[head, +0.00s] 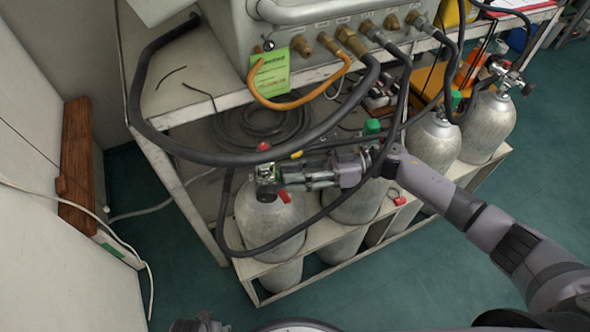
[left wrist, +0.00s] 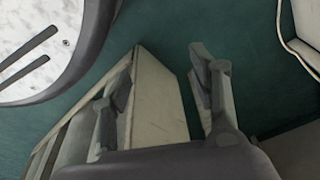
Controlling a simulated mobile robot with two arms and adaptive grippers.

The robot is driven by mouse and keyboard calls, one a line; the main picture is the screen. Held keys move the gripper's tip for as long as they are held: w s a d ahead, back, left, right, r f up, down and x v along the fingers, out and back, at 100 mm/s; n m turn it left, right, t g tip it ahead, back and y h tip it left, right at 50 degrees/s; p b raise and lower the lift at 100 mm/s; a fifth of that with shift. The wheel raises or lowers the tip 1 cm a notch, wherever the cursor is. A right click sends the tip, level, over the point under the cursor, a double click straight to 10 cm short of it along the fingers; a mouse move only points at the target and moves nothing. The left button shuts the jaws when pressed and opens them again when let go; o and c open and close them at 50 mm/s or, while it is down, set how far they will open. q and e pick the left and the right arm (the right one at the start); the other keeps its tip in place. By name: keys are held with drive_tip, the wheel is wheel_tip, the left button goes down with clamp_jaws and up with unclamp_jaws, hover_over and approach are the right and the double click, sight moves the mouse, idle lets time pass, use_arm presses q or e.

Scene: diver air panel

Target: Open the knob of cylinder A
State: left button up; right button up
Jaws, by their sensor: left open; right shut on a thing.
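A grey cylinder (head: 268,222) stands at the left end of the lower rack, with a metal valve (head: 266,172) on top and red parts at the valve. I cannot read any letter that marks it as cylinder A. My right gripper (head: 282,174) reaches in from the right and is shut on the valve's knob at its right side; its fingers hide most of the knob. My left gripper (left wrist: 160,80) is open and empty in the left wrist view, over the floor and a pale rack edge, away from the valve.
More cylinders (head: 490,125) with valves stand to the right in the rack. A dark hose (head: 140,95) loops from the panel box (head: 300,30) around the valve area. A green tag (head: 270,72) hangs on the panel. Green floor (head: 190,270) is free at the front left.

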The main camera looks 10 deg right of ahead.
use_arm(q)
drive_tip(key=shift+s+f, duration=0.45)
drive_tip(key=shift+f, duration=0.15)
use_arm(e)
drive_tip(key=shift+r+n, duration=0.1)
drive_tip(key=shift+n, duration=0.7)
use_arm(q)
drive_tip(key=shift+a, duration=0.1)
use_arm(e)
drive_tip(key=o, duration=1.2)
drive_tip(key=shift+c, duration=0.2)
use_arm(q)
drive_tip(key=shift+w, duration=0.1)
drive_tip(key=shift+f, duration=0.1)
